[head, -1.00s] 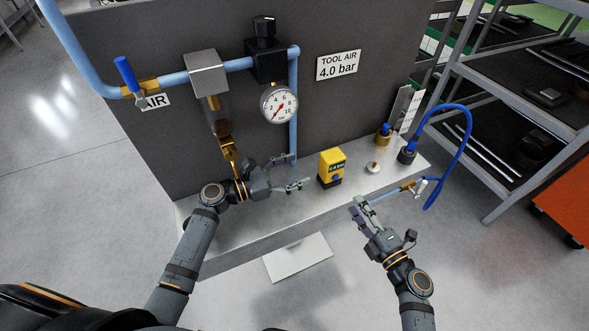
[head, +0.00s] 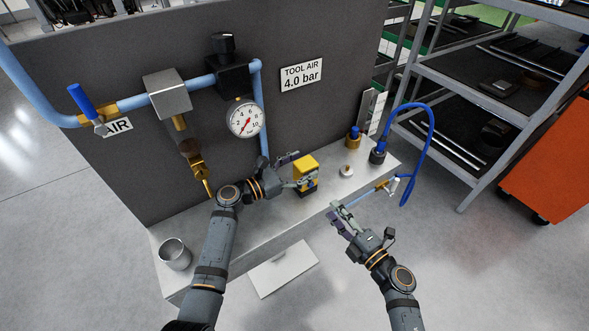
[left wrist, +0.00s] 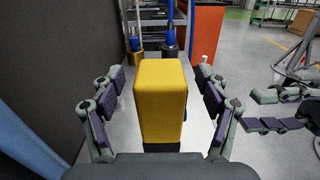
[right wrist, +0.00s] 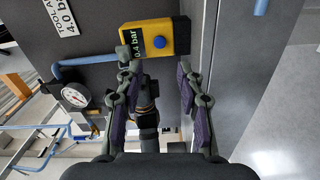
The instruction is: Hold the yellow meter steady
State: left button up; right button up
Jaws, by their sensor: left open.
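The yellow meter (head: 306,170) stands upright on the grey ledge (head: 222,240). The right wrist view shows the meter (right wrist: 155,40) with a dark display reading about 0.4 bar and a blue button. My right gripper (head: 337,213) is open, below and right of the meter at the ledge's front edge. Nothing shows between its fingers.
A pressure gauge (head: 244,119) and brass fittings hang on the dark panel behind. A metal cup (head: 174,254) stands at the ledge's left end.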

pick_arm(q)
jog(key=shift+c, duration=0.2)
jog(key=c, duration=1.2)
jog(key=shift+c, duration=0.6)
pick_arm(e)
jog(key=shift+c, duration=0.4)
grip_shut()
